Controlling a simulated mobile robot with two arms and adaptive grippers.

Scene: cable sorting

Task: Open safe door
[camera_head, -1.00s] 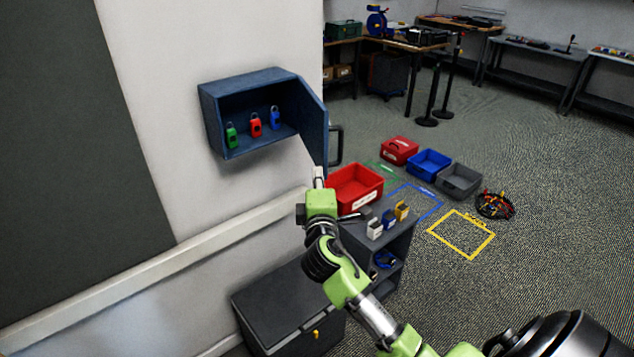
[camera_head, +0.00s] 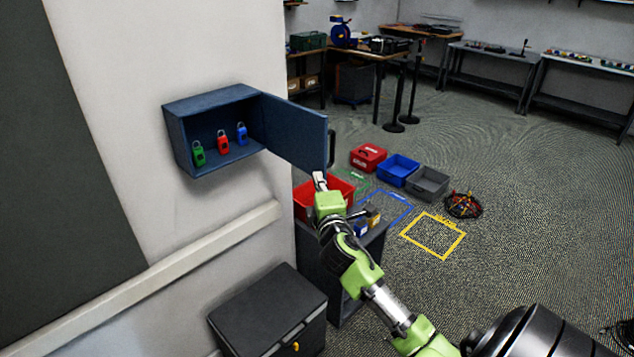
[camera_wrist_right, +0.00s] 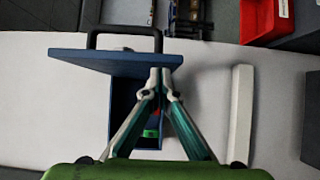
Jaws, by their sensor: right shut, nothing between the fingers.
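The blue safe (camera_head: 185,150) is fixed to the white wall. Its door (camera_head: 293,133) stands wide open, swung out to the right. Green (camera_head: 198,154), red (camera_head: 223,143) and blue (camera_head: 241,134) padlocks show inside it. My right gripper (camera_head: 319,178) is shut and empty at the door's lower outer corner. In the right wrist view the fingertips (camera_wrist_right: 160,72) meet at the edge of the door (camera_wrist_right: 95,58), on its inner side; I cannot tell if they touch. The black door handle (camera_wrist_right: 125,30) is on the door's far side. My left gripper is not in view.
A red bin (camera_head: 310,200) and small boxes sit on a dark shelf unit (camera_head: 318,262) below my right arm. A dark lidded chest (camera_head: 265,305) stands by the wall. Red, blue and grey bins, a cable coil (camera_head: 463,205) and a yellow floor outline (camera_head: 433,236) lie beyond.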

